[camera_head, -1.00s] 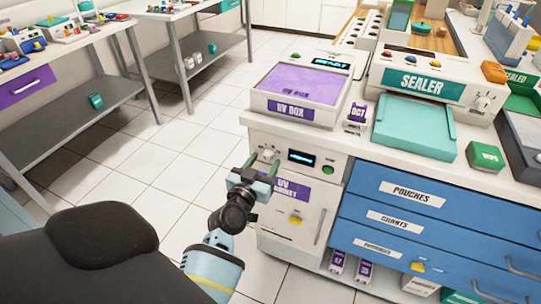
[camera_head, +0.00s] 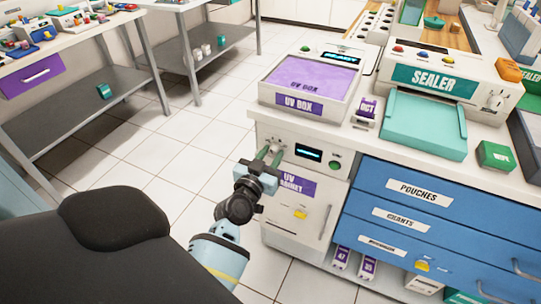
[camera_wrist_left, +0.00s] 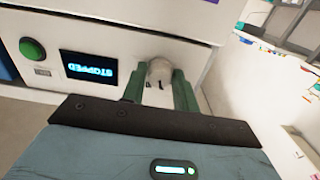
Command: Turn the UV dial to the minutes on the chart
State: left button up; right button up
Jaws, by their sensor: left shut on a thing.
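The UV cabinet (camera_head: 318,205) stands under the left end of the counter, with a purple label on its front. Its white dial (camera_wrist_left: 160,70) sits between the green fingers of my left gripper (camera_wrist_left: 160,88), which is shut on it. In the head view the left gripper (camera_head: 270,155) reaches the dial at the panel's left. Beside the dial is a dark display (camera_head: 309,153), which reads STOPPED, upside down, in the left wrist view (camera_wrist_left: 88,70). A green button (camera_head: 335,165) is right of the display. No readable chart shows. My right gripper is not in view.
A UV box (camera_head: 310,85) with a purple lid, a sealer (camera_head: 440,78) and a teal tray (camera_head: 423,125) stand on the counter. Blue drawers (camera_head: 400,215) are right of the cabinet. Tiled floor lies open at left.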

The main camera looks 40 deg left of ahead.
pick_arm(q)
jog(key=shift+r+m, duration=0.15)
jog(key=shift+m, duration=0.35)
jog(key=shift+r+m+p, duration=0.1)
jog(key=shift+m+p, duration=0.9)
jog(key=m+p, duration=0.2)
jog(key=m, duration=0.1)
jog(key=shift+w, duration=0.1)
jog(key=shift+m+p, duration=0.55)
jog(key=shift+m, duration=0.35)
jog(key=o, duration=1)
jog(key=shift+c, duration=0.2)
jog(key=shift+f, duration=0.2)
